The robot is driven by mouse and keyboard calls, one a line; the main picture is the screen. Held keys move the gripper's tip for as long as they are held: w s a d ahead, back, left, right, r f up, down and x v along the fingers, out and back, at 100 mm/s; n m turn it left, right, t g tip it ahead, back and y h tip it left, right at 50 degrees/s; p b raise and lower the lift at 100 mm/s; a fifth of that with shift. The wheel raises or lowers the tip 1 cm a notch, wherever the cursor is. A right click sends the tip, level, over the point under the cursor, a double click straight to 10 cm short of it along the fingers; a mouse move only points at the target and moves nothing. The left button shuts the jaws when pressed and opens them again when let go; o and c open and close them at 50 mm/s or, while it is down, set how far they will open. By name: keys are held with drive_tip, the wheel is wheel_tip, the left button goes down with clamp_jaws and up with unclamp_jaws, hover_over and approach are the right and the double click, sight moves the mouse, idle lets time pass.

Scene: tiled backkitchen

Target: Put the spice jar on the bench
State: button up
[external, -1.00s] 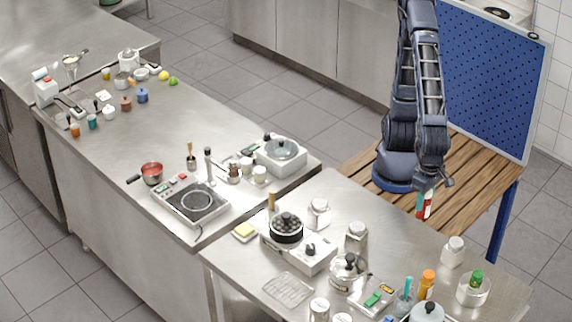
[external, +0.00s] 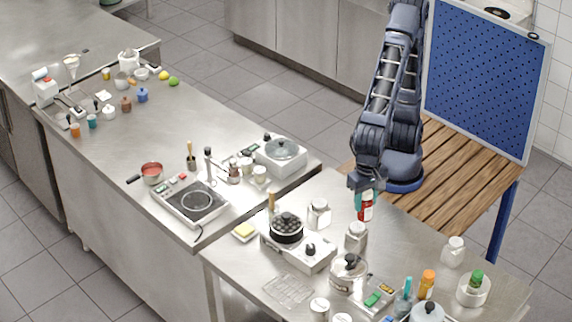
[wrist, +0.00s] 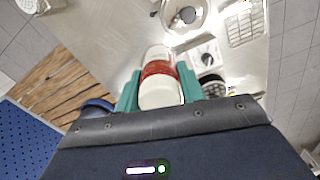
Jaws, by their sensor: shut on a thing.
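My gripper (external: 364,188) is shut on a spice jar (external: 366,209) with a red label, its teal fingers on both sides of it. The wrist view shows the jar's white end and red band (wrist: 158,69) between the fingers (wrist: 160,92). In the external view the jar appears over the back edge of the near steel worktop; its height above it is hard to tell. The wooden slatted bench (external: 455,185) is to the right, behind the worktop. Its slats also show at the left of the wrist view (wrist: 62,88).
A blue perforated panel (external: 485,85) stands behind the wooden bench. The worktop has bare room right of the jars.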

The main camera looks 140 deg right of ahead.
drive_tip(key=w+d+m, duration=0.3)
drive_tip(key=w+d, duration=0.6)
drive_tip(key=d, duration=0.4)
drive_tip(key=w+d+m, duration=0.3)
drive_tip(key=d+m, duration=0.2)
drive_tip(key=d, duration=3.5)
drive_tip(key=s+d+m, duration=0.2)
drive_tip(key=s+d, duration=0.4)
drive_tip(key=d, duration=0.7)
drive_tip(key=s+d+m, duration=0.2)
drive_tip(key=s+d, duration=0.4)
drive_tip(key=d, duration=0.7)
drive_tip(key=s+d+f+m, duration=0.2)
drive_tip(key=s+d+m, duration=0.1)
drive_tip(key=s+d, duration=1.95)
drive_tip(key=f, duration=0.6)
drive_tip(key=s+a+f, duration=0.1)
drive_tip(key=f, duration=1.2)
drive_tip(key=shift+s+a, duration=0.4)
drive_tip(key=shift+f, duration=0.1)
